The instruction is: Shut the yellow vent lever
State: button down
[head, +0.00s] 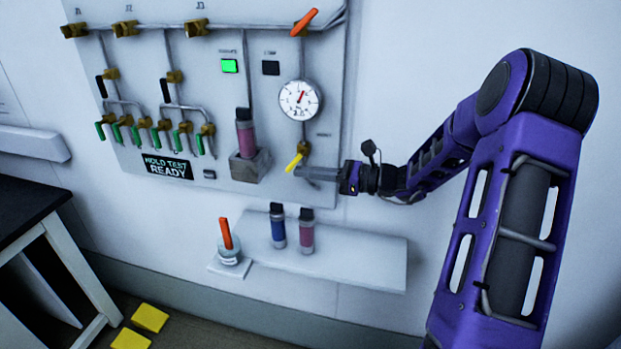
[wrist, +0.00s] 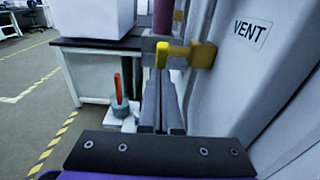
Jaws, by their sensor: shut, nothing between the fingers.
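The yellow vent lever (head: 293,163) sits on a brass valve (head: 304,148) below the round gauge on the wall panel. It slants down and to the left from the valve. In the wrist view the lever's yellow end (wrist: 162,55) points toward the camera side, with the brass body (wrist: 203,54) to its right, beside a VENT label (wrist: 253,33). My gripper (head: 299,172) is shut and empty, its fingers level and pointing left just beneath the lever. In the wrist view the fingertips (wrist: 165,80) lie just under the lever; I cannot tell whether they touch it.
The panel (head: 225,110) carries pipes, several green-handled valves, a gauge (head: 300,99) and a holder (head: 250,165) with a pink column (head: 245,137).

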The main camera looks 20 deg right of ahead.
jog(key=a+t+y, duration=0.1)
jog(key=y, duration=0.1)
jog(key=w+a+t+y+p, duration=0.1)
jog(key=y, duration=0.2)
jog(key=shift+w+a+f+t, duration=0.1)
jog(key=shift+w+a+t, duration=0.1)
jog(key=shift+t, duration=0.2)
jog(key=shift+a, duration=0.15)
jog(key=shift+f, duration=0.15)
dwell(1.5)
jog(key=s+d+f+b, duration=0.1)
jog(key=s+d+f, duration=0.3)
jog(key=d+f, duration=0.4)
jog(key=shift+s+d+f, duration=0.25)
jog(key=shift+s+f, duration=0.1)
jog(key=shift+s, duration=0.05)
